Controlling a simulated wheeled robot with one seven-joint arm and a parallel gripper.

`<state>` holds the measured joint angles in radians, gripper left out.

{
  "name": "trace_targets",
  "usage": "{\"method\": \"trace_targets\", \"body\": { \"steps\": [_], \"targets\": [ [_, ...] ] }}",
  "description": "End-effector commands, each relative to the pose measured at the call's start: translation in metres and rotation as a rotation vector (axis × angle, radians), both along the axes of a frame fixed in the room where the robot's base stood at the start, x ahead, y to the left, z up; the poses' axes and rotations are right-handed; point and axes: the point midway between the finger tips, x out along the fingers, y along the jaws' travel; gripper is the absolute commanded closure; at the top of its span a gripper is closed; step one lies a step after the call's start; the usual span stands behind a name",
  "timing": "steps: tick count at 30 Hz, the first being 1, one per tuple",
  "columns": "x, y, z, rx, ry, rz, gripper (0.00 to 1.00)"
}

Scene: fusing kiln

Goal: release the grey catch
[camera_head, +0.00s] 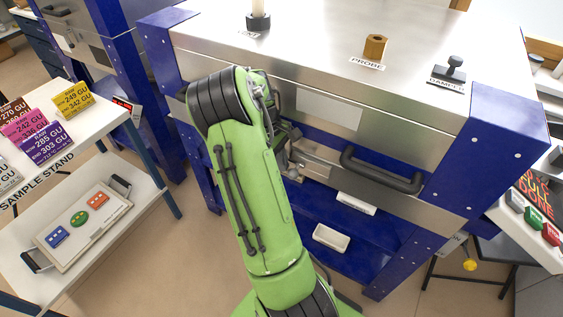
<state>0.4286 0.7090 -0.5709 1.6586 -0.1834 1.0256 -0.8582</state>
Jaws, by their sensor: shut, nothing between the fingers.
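The kiln (430,146) is a steel box on a blue frame, with its lid down. A small grey metal fitting, seemingly the grey catch (312,169), shows on its front, just left of the black handle. My green arm crosses in front of the kiln and hides part of this area. My gripper (291,150) is at the kiln front, left of the fitting, small and partly hidden behind my arm. It is shut with nothing in it. I cannot tell whether it touches the fitting.
A black bar handle (382,171) juts from the kiln front. A white sample stand (150,187) is at left.

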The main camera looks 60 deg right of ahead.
Motion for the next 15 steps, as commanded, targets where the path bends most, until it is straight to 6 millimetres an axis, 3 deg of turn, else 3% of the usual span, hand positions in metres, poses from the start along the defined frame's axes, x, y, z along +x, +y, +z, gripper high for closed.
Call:
{"method": "trace_targets", "body": {
  "steps": [5,12,15],
  "targets": [
    [-0.005,-0.001,0.001,0.000,0.001,-0.002,1.00],
    [-0.049,-0.004,0.002,0.002,0.002,-0.007,1.00],
    [-0.059,-0.005,0.001,0.000,0.002,-0.004,1.00]
  ]
}}
